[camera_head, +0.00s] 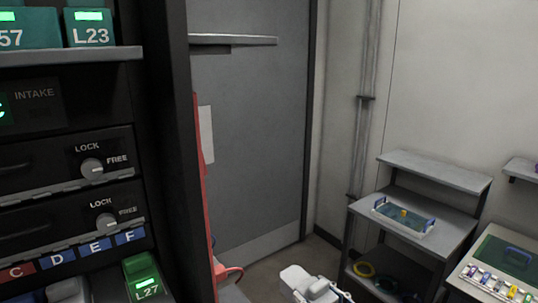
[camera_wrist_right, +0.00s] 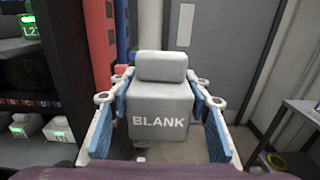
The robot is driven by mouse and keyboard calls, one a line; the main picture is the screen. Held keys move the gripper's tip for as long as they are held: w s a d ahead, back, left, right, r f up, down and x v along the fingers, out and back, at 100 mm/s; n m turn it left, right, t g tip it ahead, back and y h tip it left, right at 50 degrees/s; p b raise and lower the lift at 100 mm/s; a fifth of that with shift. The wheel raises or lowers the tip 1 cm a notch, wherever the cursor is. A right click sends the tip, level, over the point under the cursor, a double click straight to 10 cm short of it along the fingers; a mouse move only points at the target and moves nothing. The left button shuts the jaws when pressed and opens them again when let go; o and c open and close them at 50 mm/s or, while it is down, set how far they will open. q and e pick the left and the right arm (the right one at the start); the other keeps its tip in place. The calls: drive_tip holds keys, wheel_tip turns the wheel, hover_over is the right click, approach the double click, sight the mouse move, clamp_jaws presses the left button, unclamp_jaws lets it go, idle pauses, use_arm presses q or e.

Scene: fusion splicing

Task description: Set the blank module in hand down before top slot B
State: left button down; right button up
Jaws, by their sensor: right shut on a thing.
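The blank module (camera_wrist_right: 160,106) is a light grey block marked BLANK with a raised cap. In the right wrist view my right gripper (camera_wrist_right: 160,92) is shut on it, with blue-padded fingers along both sides. In the head view the module (camera_head: 297,279) and part of my right gripper (camera_head: 324,291) show at the bottom edge, to the right of the rack and apart from it. A rack label strip (camera_head: 70,252) shows red C and blue D, E and F. I cannot see a slot B label. My left gripper is not in view.
The dark rack (camera_head: 165,130) has LOCK/FREE knobs (camera_head: 92,168) and green-lit modules, including L27 (camera_head: 146,279) and L23 (camera_head: 90,27). A red upright frame (camera_head: 204,160) stands beside it. A grey shelf unit (camera_head: 436,172) holds a tray (camera_head: 402,228) at right. A grey door (camera_head: 248,120) is behind.

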drive_tip(key=s+d+f+m+t+h, duration=0.1)
drive_tip(key=s+d+f+m+h, duration=0.15)
drive_tip(key=s, duration=0.75)
drive_tip(key=s+d+f+m+t+h, duration=0.1)
drive_tip(key=s+d+h, duration=0.15)
drive_tip(key=s, duration=0.75)
drive_tip(key=d+m+h, duration=0.1)
drive_tip(key=h, duration=0.1)
drive_tip(key=w+d+m+t+h+b, duration=0.1)
drive_tip(key=w+d+m+h, duration=0.1)
drive_tip(key=h, duration=0.1)
drive_tip(key=shift+d+r+m+h, duration=0.3)
drive_tip(key=shift+d+r+m, duration=0.05)
drive_tip(key=shift+d, duration=0.1)
